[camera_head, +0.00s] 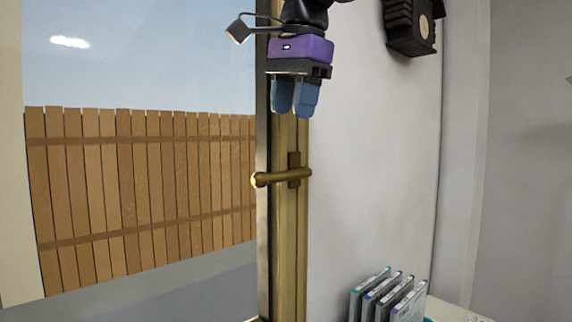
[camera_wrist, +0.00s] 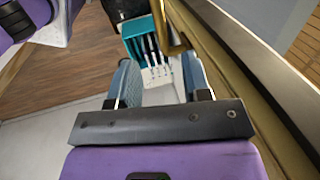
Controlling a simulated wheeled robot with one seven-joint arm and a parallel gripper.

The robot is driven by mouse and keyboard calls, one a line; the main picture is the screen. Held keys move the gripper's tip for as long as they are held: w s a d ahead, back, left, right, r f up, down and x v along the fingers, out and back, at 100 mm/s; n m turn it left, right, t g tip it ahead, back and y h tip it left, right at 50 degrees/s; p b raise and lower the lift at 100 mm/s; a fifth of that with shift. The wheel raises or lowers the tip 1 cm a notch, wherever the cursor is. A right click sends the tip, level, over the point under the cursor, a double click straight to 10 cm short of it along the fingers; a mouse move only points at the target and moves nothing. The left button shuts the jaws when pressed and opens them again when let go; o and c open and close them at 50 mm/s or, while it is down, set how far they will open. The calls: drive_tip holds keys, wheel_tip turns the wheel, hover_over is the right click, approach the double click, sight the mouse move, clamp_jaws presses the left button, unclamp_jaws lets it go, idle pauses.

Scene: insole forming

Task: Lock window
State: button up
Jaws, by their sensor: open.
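The window (camera_head: 150,60) is a glass pane in a brass-coloured frame (camera_head: 290,250). A brass handle (camera_head: 285,177) on a small plate sticks out sideways, roughly level, from the frame in the head view. It also shows beyond the fingers in the wrist view (camera_wrist: 177,48). My gripper (camera_head: 294,113), purple with blue fingers, is above the handle and apart from it, pointing down along the frame. In the wrist view my gripper (camera_wrist: 157,60) has its fingers spread with nothing between them. I cannot tell whether the sash is fully closed.
Several thin cases (camera_head: 385,298) stand at the lower right; a teal rack with them (camera_wrist: 130,47) shows in the wrist view. A dark wall-mounted object (camera_head: 410,25) hangs at the upper right. The pale wall (camera_head: 370,150) beside the frame is clear. A wooden fence (camera_head: 140,190) is outside.

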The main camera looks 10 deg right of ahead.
sight(280, 175)
drive_tip(key=f, duration=0.3)
drive_tip(key=w+f, duration=0.1)
drive_tip(key=f, duration=0.2)
drive_tip(key=a+f, duration=0.1)
drive_tip(key=f, duration=0.3)
drive_tip(key=shift+w+f, duration=0.1)
drive_tip(key=shift+w, duration=0.15)
drive_tip(key=shift+c, duration=0.2)
clamp_jaws()
